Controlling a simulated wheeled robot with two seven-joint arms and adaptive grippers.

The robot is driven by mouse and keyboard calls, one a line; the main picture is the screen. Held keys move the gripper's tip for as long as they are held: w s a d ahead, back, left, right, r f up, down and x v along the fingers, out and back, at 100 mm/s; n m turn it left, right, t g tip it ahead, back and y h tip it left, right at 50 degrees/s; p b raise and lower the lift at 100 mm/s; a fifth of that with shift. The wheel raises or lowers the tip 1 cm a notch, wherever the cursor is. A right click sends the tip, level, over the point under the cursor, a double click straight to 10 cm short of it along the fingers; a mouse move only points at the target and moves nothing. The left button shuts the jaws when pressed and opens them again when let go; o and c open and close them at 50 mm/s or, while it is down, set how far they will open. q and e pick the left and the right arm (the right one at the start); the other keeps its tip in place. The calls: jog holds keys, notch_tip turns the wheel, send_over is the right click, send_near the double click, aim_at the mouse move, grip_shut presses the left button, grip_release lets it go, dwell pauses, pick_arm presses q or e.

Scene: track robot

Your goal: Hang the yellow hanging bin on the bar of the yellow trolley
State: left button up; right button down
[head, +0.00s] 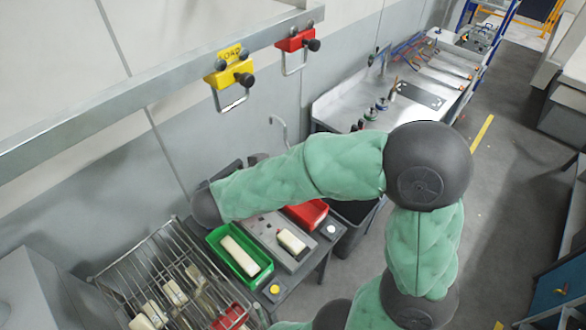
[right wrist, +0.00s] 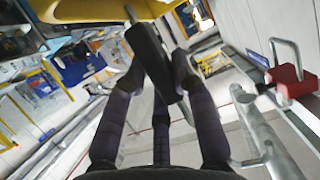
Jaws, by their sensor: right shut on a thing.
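The yellow trolley (head: 230,70) hangs on the overhead rail, with its metal loop bar (head: 232,102) below it and a black knob on its side. In the right wrist view, my right gripper (right wrist: 160,75) has its dark fingers closed around a black handle grip (right wrist: 150,60) on a thin metal wire. A yellow body, seemingly the hanging bin (right wrist: 90,10), fills the top edge there, mostly cut off. In the head view my right arm reaches across to the left, below the trolley; its gripper and the bin cannot be made out. My left gripper is not in view.
A red trolley (head: 296,40) hangs on the same rail (head: 150,85) to the right; it also shows in the right wrist view (right wrist: 290,82). Below are a green tray (head: 220,262), a wire rack (head: 150,255) and a metal sink counter (head: 335,100).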

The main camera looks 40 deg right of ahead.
jog(key=w+a+f, duration=0.1)
jog(key=w+f, duration=0.1)
jog(key=w, duration=1.3)
jog(key=shift+f, duration=0.15)
dwell(1.2)
jog(key=shift+a, duration=0.1)
jog(key=c, duration=0.9)
grip_release()
jog(key=shift+c, duration=0.2)
jog(key=shift+a, duration=0.15)
jog(key=w+v, duration=0.1)
jog(key=v, duration=1)
jog(key=shift+s+a, duration=0.4)
jog(key=shift+s, duration=0.1)
